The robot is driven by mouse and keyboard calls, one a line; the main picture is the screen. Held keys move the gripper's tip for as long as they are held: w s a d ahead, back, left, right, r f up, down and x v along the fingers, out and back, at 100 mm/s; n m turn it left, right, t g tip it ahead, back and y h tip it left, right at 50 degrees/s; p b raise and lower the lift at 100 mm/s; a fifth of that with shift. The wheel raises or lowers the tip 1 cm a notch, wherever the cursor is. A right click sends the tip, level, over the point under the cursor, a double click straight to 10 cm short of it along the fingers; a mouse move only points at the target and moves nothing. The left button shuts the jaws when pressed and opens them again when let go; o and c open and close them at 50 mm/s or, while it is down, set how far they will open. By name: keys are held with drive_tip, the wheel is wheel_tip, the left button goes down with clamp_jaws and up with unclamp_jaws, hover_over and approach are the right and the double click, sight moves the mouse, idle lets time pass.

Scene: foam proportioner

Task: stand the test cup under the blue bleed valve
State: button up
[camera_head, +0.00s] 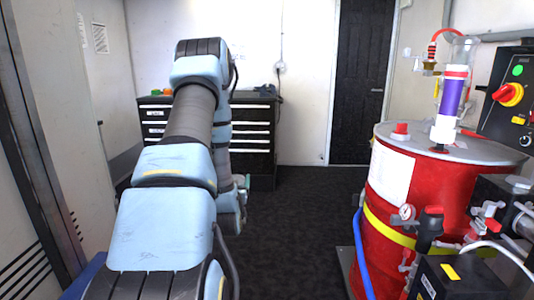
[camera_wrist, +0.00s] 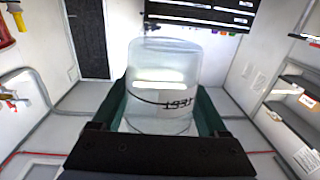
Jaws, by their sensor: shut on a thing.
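The clear test cup (camera_wrist: 163,65), marked with a dark line and the word TEST, fills the middle of the wrist view. My gripper (camera_wrist: 162,108) is shut on the cup, with one dark green finger on each side of it. In the head view my own arm reaches forward and hides most of the gripper and cup. I cannot pick out a blue bleed valve in either view. A red-handled valve (camera_head: 432,213) and a gauge (camera_head: 407,212) sit among the fittings at the right, far from the cup.
A red drum (camera_head: 385,215) with a yellow band stands at the right, with a blue hose (camera_head: 361,255) beside it. A control panel (camera_head: 510,95) is at the far right. Black drawer cabinets (camera_head: 252,130) and a dark door (camera_head: 360,80) are at the back. The middle floor (camera_head: 305,220) is clear.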

wheel_tip(320, 180, up, 3)
drive_tip(key=shift+f+p, duration=0.15)
drive_tip(key=shift+p, duration=0.6)
drive_tip(key=shift+d, duration=0.1)
